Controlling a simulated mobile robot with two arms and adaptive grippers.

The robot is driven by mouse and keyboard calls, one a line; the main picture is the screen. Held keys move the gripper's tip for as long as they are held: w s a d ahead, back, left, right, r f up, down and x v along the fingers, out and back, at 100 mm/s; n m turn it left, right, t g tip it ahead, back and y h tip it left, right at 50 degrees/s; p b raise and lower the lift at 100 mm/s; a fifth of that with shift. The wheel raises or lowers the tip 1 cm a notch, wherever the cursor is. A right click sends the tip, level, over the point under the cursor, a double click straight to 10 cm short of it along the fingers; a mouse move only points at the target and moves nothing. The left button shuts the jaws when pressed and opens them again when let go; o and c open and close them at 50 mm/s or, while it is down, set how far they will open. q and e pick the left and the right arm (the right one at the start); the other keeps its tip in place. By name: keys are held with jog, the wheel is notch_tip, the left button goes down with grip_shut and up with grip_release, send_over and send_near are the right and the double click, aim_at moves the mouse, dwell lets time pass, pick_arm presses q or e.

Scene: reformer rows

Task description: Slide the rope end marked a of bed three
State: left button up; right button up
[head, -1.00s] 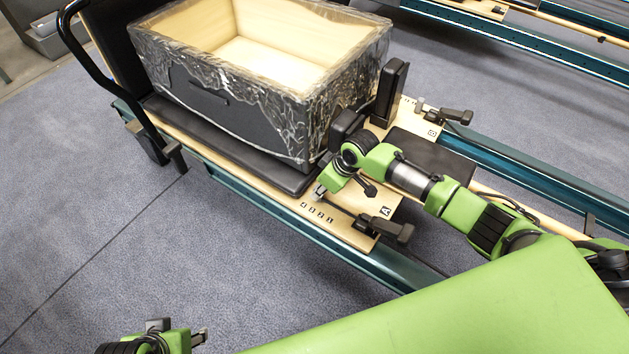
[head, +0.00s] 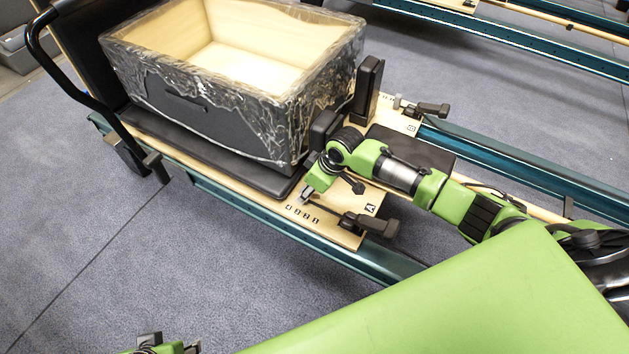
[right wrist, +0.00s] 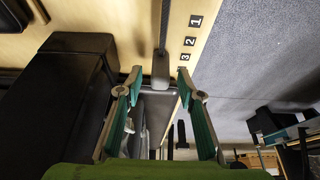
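The wooden board (head: 345,232) at the near end of the bed bears the mark A (head: 370,208) and a row of numbers (head: 303,214). A dark rope (right wrist: 163,22) runs along it to a grey rope end (right wrist: 161,68) in the right wrist view. My right gripper (right wrist: 158,76) is open, with one finger on each side of the rope end and gaps between. In the head view my right gripper (head: 306,194) is low over the board, largely hiding the rope end. My left gripper (head: 170,346) is cut off at the bottom edge.
A large plastic-wrapped box (head: 215,115) stands on the carriage behind my right gripper. A black cleat (head: 376,224) sits at the board's near edge, and a black upright block (head: 367,88) stands beyond. Marked B (head: 412,128) is the far side. Open carpet lies at the left.

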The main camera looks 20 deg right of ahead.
jog(key=v, duration=1)
jog(key=shift+s+r, duration=0.2)
jog(key=shift+r, duration=0.05)
